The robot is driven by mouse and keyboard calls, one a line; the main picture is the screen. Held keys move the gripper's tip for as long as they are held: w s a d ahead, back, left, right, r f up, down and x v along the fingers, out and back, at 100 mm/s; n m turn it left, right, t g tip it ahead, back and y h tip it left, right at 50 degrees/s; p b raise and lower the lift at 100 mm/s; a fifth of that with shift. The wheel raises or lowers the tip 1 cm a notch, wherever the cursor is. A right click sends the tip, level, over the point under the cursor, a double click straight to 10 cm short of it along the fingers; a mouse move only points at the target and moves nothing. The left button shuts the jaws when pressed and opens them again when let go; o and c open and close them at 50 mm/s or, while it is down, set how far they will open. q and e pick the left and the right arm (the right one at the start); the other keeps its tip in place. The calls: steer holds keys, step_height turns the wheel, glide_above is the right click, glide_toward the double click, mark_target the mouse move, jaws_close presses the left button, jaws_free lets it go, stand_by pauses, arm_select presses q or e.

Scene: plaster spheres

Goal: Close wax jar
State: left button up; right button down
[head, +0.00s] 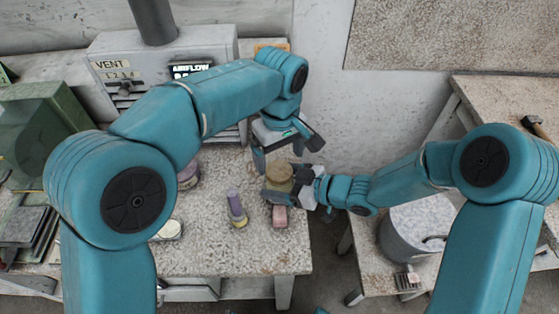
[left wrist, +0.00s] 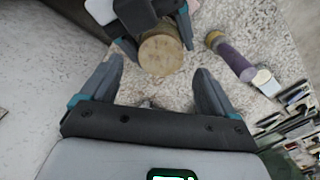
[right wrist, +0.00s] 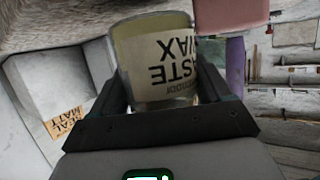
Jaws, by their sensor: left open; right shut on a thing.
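The wax jar (head: 279,176) is a clear jar of tan wax with a cream "PASTE WAX" label. My right gripper (head: 291,188) is shut around it, and the jar (right wrist: 158,62) stands between its fingers in the right wrist view, label upside down. In the left wrist view the jar (left wrist: 161,54) shows a round tan face; I cannot tell whether this is bare wax or a lid. My left gripper (head: 281,157) is open and empty just behind and above the jar, fingers pointing towards it, apart from it. I cannot identify a separate lid.
On the speckled table (head: 260,258), a purple stick (head: 236,208) and a pink block (head: 280,216) lie near the jar. A purple jar (head: 188,176) and a pale round dish (head: 168,230) are further left. A grey vent box (head: 150,62) stands behind.

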mark_target(279, 170)
arm_select(q)
steer(key=shift+r, duration=0.2)
steer(key=shift+c, duration=0.4)
steer(key=shift+w+r+n, duration=0.1)
steer(key=shift+r+n, duration=0.2)
steer(key=shift+r, duration=0.05)
step_height(279, 170, up, 3)
steer(key=n, duration=0.2)
steer(key=shift+f+n, duration=0.1)
steer(key=shift+n, duration=0.2)
steer(key=shift+f, duration=4.05)
